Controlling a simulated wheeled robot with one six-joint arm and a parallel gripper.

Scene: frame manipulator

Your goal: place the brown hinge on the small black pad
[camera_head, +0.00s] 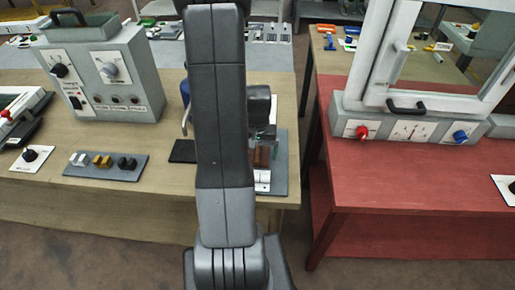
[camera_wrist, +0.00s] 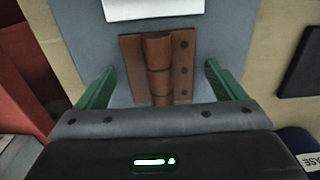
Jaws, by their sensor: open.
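The brown hinge (camera_wrist: 160,65) lies on a grey board (camera_wrist: 222,40) in the wrist view, with dark holes along its right leaf. In the head view the hinge (camera_head: 262,156) shows beside my arm, partly hidden. My gripper (camera_wrist: 158,76) is open, its green fingers on the left and right of the hinge with a gap on each side; I cannot tell its height above the board. The small black pad (camera_wrist: 301,64) lies on the wooden table to the right in the wrist view. The pad (camera_head: 182,151) shows left of my arm in the head view.
A white piece (camera_wrist: 152,9) lies on the board beyond the hinge. A grey control box (camera_head: 100,75) and a strip of coloured switches (camera_head: 105,165) stand on the wooden table to the left. A red table (camera_head: 410,190) with a framed panel stands right.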

